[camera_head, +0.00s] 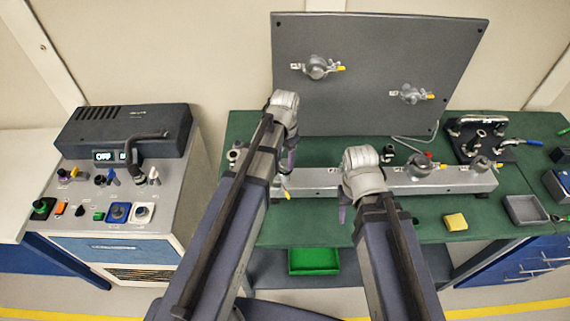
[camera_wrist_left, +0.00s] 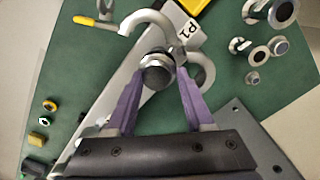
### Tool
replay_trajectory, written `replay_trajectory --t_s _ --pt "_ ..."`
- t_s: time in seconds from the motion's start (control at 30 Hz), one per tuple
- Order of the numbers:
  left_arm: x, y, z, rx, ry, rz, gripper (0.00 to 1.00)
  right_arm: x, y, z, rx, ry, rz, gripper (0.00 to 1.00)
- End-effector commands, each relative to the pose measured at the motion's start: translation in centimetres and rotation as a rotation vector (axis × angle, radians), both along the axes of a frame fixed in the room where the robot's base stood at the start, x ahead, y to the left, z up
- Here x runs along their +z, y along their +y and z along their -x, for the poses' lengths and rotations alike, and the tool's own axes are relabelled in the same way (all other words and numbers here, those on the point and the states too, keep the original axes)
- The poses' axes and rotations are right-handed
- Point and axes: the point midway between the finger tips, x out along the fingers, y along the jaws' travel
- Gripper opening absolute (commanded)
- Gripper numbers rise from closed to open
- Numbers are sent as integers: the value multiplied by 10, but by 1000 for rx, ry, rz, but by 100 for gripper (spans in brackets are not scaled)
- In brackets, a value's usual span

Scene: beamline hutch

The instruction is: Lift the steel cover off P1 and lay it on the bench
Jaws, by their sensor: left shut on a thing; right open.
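In the left wrist view, the steel cover (camera_wrist_left: 156,72), a round metal cap with a dark band, sits between the purple fingers of my left gripper (camera_wrist_left: 159,80). My left gripper (camera_head: 287,166) is shut on it, at the left end of the grey beam (camera_head: 328,183). The label P1 (camera_wrist_left: 188,33) shows just beyond the cover. Curved clamp halves (camera_wrist_left: 146,20) stand spread around it. I cannot tell whether the cover still touches its port. My right gripper (camera_head: 349,210) is open, in front of the beam. The bench (camera_head: 425,214) has a green top.
A grey upright panel (camera_head: 375,60) stands behind the beam. A yellow block (camera_head: 455,222), a grey tray (camera_head: 525,210) and a dark plate with fittings (camera_head: 484,137) are on the right. A control console (camera_head: 118,190) is on the left. Green surface is clear in front of the beam.

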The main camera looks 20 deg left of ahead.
Motion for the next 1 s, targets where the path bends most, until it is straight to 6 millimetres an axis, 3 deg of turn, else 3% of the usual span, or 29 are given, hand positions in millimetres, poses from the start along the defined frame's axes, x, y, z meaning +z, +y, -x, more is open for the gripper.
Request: replay_trajectory --t_s 0.53,1.0 --pt "10 -2 1 -2 3 3 0 10 0 0 -2 0 0 50" --pt "76 -1 1 -2 2 3 0 76 0 0 -6 1 -1 50"
